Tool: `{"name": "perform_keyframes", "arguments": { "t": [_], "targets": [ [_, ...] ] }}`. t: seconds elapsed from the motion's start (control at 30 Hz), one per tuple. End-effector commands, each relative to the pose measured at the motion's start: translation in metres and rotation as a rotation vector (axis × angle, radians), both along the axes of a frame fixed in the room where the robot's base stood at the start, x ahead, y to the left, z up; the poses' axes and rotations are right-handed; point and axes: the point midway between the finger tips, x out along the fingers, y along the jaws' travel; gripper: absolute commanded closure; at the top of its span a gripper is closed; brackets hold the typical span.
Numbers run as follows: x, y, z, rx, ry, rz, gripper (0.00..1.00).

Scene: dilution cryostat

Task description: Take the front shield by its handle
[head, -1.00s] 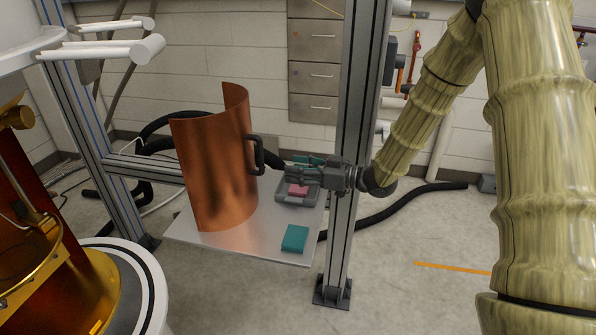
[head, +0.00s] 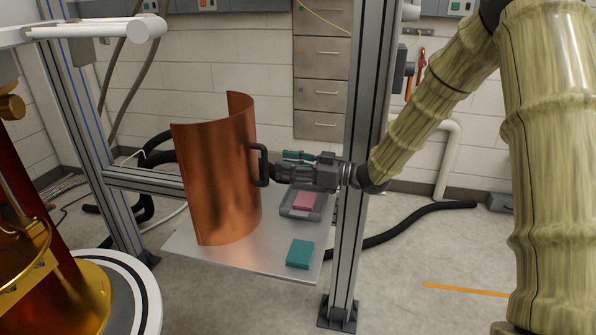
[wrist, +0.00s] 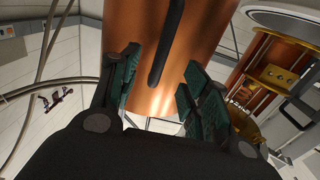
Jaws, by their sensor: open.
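The front shield (head: 215,185) is a curved copper sheet standing upright on a metal shelf (head: 235,262). Its black handle (head: 263,165) is on its right side in the head view. My gripper (head: 278,173) is level with the handle and right beside it, pointing left. In the wrist view my open gripper (wrist: 155,88) has a green-padded finger on each side, with the handle (wrist: 166,45) running between them toward the copper surface (wrist: 200,35). The jaws are not closed on the handle. Whether a finger touches it I cannot tell.
On the shelf, a grey tray (head: 288,210) holds a pink block (head: 307,201), and a teal block (head: 300,253) lies near the front edge. A metal post (head: 355,220) rises beside my arm. The gold cryostat (head: 90,295) stands at the left.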

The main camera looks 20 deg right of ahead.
Motion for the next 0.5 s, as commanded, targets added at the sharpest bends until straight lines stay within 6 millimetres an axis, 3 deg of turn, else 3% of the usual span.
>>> {"name": "perform_keyframes", "arguments": {
  "t": [0.5],
  "targets": [
    [0.027, 0.038, 0.000, 0.000, 0.000, 0.001, 0.54]
  ]
}}
